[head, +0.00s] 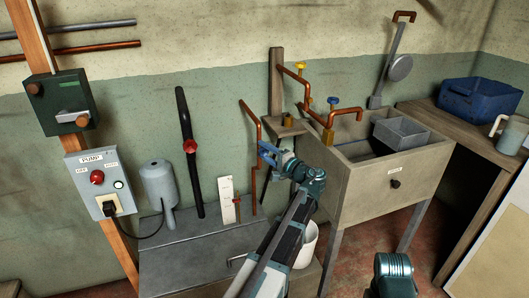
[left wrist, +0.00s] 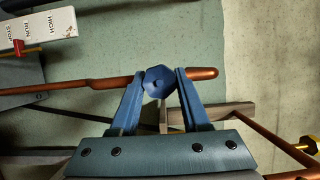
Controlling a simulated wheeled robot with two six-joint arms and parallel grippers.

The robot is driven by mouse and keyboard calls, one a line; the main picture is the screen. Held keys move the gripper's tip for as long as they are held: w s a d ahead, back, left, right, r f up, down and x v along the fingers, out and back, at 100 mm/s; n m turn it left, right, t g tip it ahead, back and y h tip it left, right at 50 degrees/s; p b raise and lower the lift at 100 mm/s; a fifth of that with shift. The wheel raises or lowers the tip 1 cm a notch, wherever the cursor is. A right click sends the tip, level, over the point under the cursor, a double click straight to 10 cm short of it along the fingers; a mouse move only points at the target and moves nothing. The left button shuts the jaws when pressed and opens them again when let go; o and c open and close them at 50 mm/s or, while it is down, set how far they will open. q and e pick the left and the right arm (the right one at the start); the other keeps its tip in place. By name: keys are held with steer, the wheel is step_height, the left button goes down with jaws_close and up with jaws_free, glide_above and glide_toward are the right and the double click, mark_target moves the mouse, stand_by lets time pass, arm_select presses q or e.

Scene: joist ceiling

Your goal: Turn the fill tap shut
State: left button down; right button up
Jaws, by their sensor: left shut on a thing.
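A blue six-sided tap knob (left wrist: 159,82) sits on a copper pipe (left wrist: 95,84) in the left wrist view. The two blue fingers of my left gripper (left wrist: 158,98) are on either side of the knob, shut on it. In the head view my left gripper (head: 268,151) is at the upright copper pipe (head: 254,122) left of the sink, and the knob is hidden by the fingers there. A yellow-handled tap (head: 300,67) and another blue-handled tap (head: 333,101) are on pipes above the sink.
A stone sink (head: 365,195) with a grey metal box (head: 402,133) stands to the right. A pump switch box (head: 95,182), a grey bottle-shaped vessel (head: 159,188) and a black pipe with a red valve (head: 190,147) are left. A white bucket (head: 308,240) stands below my left arm.

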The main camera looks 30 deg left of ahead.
arm_select(q)
steer(key=shift+c, duration=1.9)
jaws_free()
steer(key=v, duration=1.4)
steer(key=s+d+f+g+h+p, duration=0.1)
steer(key=s+d+g+h+p, duration=0.4)
steer(key=s+d+h+p, duration=1.1)
steer(key=s+d+p, duration=0.4)
steer(key=s+d, duration=0.2)
steer(key=shift+s+d+f+g, duration=0.35)
steer(key=shift+f+g, duration=0.05)
